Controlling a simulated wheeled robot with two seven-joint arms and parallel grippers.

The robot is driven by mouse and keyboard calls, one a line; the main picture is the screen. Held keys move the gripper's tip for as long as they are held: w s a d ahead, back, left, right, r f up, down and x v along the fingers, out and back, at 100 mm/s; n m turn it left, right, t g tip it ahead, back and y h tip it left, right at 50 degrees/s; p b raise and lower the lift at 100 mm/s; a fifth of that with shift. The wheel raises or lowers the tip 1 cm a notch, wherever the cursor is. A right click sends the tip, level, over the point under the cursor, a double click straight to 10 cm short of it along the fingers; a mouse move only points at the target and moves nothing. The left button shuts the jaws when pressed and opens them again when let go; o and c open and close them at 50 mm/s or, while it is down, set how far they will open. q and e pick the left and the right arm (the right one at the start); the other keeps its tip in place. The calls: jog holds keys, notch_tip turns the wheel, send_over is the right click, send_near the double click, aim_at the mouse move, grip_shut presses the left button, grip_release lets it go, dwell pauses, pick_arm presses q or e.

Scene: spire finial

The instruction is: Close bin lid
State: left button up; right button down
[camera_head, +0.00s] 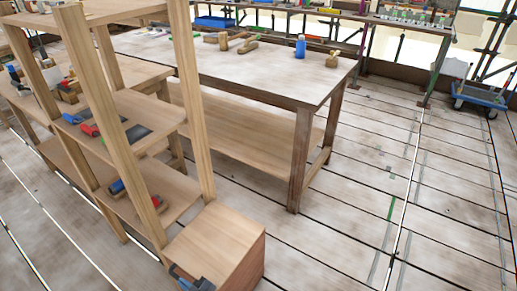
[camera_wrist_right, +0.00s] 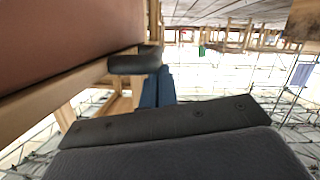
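The wooden bin (camera_head: 247,267) stands on the floor at the bottom middle of the head view, beside the shelf's near post. Its side is reddish brown. Its lid (camera_head: 217,238) is a pale wood panel that looks flat across the top, with no gap visible from here. My right gripper (camera_head: 190,281), blue and dark, is at the lid's lower left edge, cut by the picture's bottom. In the right wrist view, its dark pad and blue finger (camera_wrist_right: 154,82) are close to a pale wooden edge under a reddish-brown surface. Contact and finger opening are unclear. My left gripper is not seen.
A wooden shelf (camera_head: 120,110) with red and blue tools stands close on the left. A large workbench (camera_head: 240,65) with a blue bottle (camera_head: 300,46) and wooden mallets is behind. A blue trolley (camera_head: 480,96) is far right. The plank floor at right is clear.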

jog(key=shift+s+d+f, duration=0.1)
jog(key=shift+d+f, duration=0.05)
jog(key=shift+f, duration=0.4)
jog(key=shift+d, duration=0.1)
jog(key=shift+s+d, duration=0.2)
jog(key=shift+s, duration=0.05)
jog(key=r+v, duration=0.1)
jog(key=v, duration=0.6)
jog(key=shift+a, duration=0.15)
jog(key=shift+r, duration=0.1)
